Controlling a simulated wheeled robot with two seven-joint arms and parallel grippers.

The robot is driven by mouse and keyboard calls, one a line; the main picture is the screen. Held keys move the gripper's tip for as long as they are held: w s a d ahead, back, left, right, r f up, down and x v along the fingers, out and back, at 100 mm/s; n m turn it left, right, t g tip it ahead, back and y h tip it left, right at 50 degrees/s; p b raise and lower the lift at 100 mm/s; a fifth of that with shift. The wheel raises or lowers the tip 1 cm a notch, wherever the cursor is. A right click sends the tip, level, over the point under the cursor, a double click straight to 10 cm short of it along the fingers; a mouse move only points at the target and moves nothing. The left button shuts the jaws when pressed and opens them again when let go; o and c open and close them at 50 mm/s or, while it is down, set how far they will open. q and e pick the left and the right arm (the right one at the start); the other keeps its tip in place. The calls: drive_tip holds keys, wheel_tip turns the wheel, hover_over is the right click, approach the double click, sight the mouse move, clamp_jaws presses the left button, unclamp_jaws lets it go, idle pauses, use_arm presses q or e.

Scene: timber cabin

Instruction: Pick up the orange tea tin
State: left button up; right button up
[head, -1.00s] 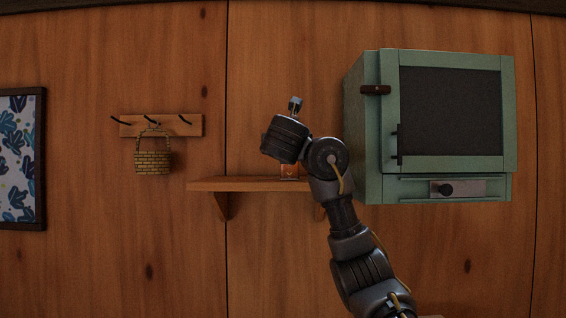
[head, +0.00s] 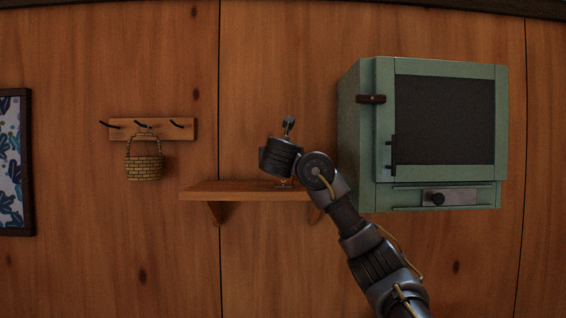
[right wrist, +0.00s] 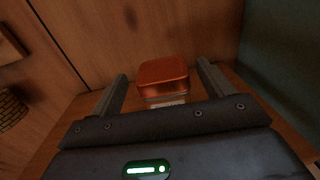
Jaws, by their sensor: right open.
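The orange tea tin (right wrist: 163,74) stands upright in the right wrist view, with a glossy orange lid and a pale band lower on its side. My right gripper (right wrist: 162,88) is open, with one finger on each side of the tin and visible gaps between them. In the head view my right gripper (head: 288,124) is over the wall shelf (head: 215,191), and my wrist hides nearly all of the tin. My left gripper is not in view.
A green cabinet (head: 358,150) with a dark door panel hangs close to the right of the shelf. A basket (head: 144,169) hangs from a hook rack (head: 153,129) at the left. The shelf's left part is clear.

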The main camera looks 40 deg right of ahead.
drive_tip(key=p+x, duration=0.1)
drive_tip(key=x, duration=0.2)
drive_tip(key=shift+d+f+p, duration=0.1)
drive_tip(key=shift+d+p, duration=0.3)
drive_tip(key=shift+d, duration=0.1)
drive_tip(key=shift+w+d+f, duration=0.1)
drive_tip(key=shift+w, duration=0.1)
drive_tip(key=shift+a, duration=0.35)
drive_tip(key=shift+c, duration=0.8)
drive_tip(key=c, duration=0.9)
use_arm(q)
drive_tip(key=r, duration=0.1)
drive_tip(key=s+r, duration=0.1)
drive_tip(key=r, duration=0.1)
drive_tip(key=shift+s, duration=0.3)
use_arm(e)
drive_tip(key=shift+c, duration=0.7)
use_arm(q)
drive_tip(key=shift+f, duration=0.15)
